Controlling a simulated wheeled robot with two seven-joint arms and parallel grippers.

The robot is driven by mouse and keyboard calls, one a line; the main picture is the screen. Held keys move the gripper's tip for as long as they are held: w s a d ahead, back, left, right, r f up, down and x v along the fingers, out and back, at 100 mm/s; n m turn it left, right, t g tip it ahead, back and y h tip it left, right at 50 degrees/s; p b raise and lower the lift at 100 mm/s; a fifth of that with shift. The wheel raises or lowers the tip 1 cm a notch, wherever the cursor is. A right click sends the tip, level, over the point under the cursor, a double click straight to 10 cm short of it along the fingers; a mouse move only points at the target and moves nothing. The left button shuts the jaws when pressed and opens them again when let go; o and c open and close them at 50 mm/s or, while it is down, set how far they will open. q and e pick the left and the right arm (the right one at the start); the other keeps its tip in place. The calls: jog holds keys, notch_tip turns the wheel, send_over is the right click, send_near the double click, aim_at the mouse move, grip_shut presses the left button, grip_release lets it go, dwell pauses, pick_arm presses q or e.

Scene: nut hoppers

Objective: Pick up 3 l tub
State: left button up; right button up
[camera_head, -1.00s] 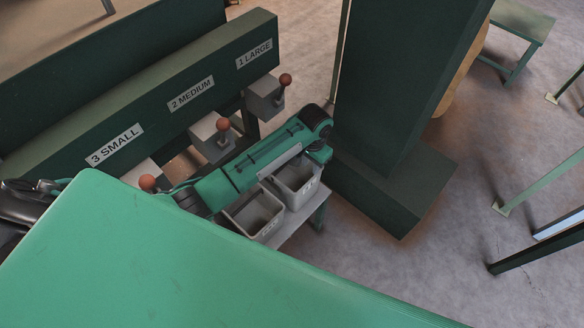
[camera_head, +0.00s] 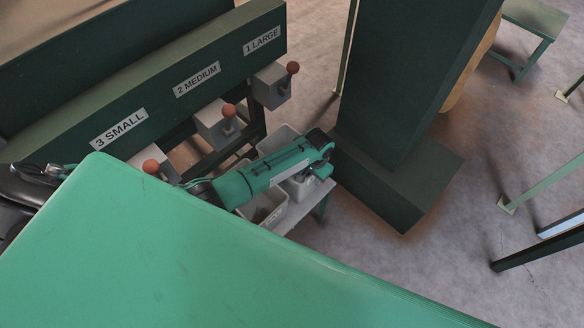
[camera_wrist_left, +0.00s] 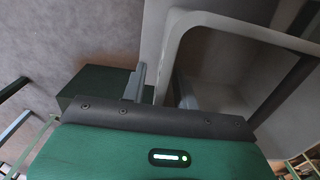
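I cannot read a size on either. In the left wrist view, the tub's pale rim (camera_wrist_left: 225,27) is close in front. One finger of the gripper (camera_wrist_left: 158,88) shows just outside the tub wall, and the other seems to be inside, in shadow. The fingers look apart. My right gripper is not in view.
The dark green hopper bench carries labels 1 LARGE (camera_head: 262,41), 2 MEDIUM (camera_head: 197,79) and 3 SMALL (camera_head: 120,128), with ball-topped levers. A thick dark green post (camera_head: 410,85) with a wide foot stands close right of the tubs.

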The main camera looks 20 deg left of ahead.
pick_arm(q)
jog(key=shift+f, duration=0.15)
grip_shut()
jog(key=shift+s+d, duration=0.15)
dwell(1.2)
